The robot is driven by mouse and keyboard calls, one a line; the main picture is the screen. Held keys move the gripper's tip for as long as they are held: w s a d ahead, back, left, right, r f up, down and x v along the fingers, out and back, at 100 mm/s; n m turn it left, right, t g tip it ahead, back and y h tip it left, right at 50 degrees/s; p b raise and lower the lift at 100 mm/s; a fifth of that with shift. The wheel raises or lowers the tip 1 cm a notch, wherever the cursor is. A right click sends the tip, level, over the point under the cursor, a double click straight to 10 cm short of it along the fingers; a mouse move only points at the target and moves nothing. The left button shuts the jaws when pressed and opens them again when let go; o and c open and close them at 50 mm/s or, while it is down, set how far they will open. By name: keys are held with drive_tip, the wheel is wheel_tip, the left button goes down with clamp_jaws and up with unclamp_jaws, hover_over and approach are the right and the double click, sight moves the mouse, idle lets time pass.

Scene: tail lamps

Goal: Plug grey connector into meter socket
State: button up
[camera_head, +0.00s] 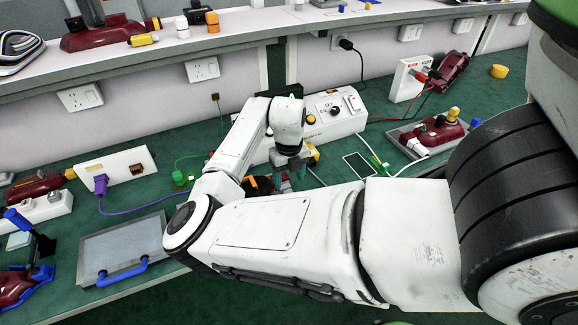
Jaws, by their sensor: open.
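My gripper (291,178) points down in front of this box, close to the bench, and is open. The arm partly hides its fingers. I cannot pick out the grey connector in this view; it may be hidden behind my arm or gripper.
A white box with a purple plug (101,184) stands at left, near a grey tray with a blue handle (122,255). A phone-like slab (359,166) and a green cable lie right of my gripper. A red lamp (436,130) sits farther right. A shelf (240,35) runs along the back.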

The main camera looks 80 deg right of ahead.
sight(289, 191)
wheel_tip(289, 191, down, 7)
drive_tip(key=shift+r+p, duration=0.15)
drive_tip(key=shift+p, duration=0.15)
clamp_jaws()
idle(1.0)
